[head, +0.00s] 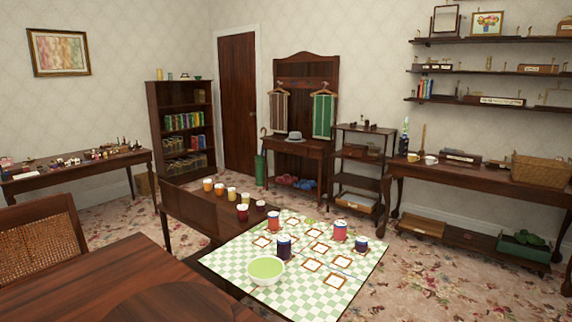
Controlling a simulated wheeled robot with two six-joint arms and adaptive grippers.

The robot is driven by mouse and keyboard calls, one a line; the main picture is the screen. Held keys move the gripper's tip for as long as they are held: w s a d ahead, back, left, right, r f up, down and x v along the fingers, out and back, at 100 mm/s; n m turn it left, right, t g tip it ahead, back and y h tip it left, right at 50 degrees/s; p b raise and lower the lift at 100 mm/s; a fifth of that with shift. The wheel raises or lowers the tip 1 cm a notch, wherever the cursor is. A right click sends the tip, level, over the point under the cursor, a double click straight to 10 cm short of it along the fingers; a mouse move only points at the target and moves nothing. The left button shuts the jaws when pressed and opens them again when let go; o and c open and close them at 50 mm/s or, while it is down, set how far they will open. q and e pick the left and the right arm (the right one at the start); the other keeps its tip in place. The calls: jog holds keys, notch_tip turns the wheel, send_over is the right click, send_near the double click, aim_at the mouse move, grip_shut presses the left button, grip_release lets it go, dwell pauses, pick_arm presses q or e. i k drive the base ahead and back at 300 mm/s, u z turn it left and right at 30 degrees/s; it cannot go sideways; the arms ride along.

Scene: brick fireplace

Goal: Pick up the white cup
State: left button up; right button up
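A small white cup (431,160) stands on the long dark side table (470,174) against the right wall. It is far off and small in the head view. A yellowish mug (413,157) stands just left of it. Neither of my grippers shows in this view.
A dark wooden table (110,280) and cane-backed chair (40,250) fill the left front. Floral carpet (430,275) is open at the right. A wicker basket (541,170) stands right of the cup.

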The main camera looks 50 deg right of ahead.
aim_at(430, 160)
jog(key=z, duration=3.15)
jog(key=i, duration=1.75)
jog(key=z, duration=0.35)
jog(key=i, duration=2.9)
jog(key=u, duration=0.35)
jog(key=i, duration=1.35)
jog(key=u, duration=1.5)
jog(key=i, duration=1.2)
jog(key=u, duration=0.8)
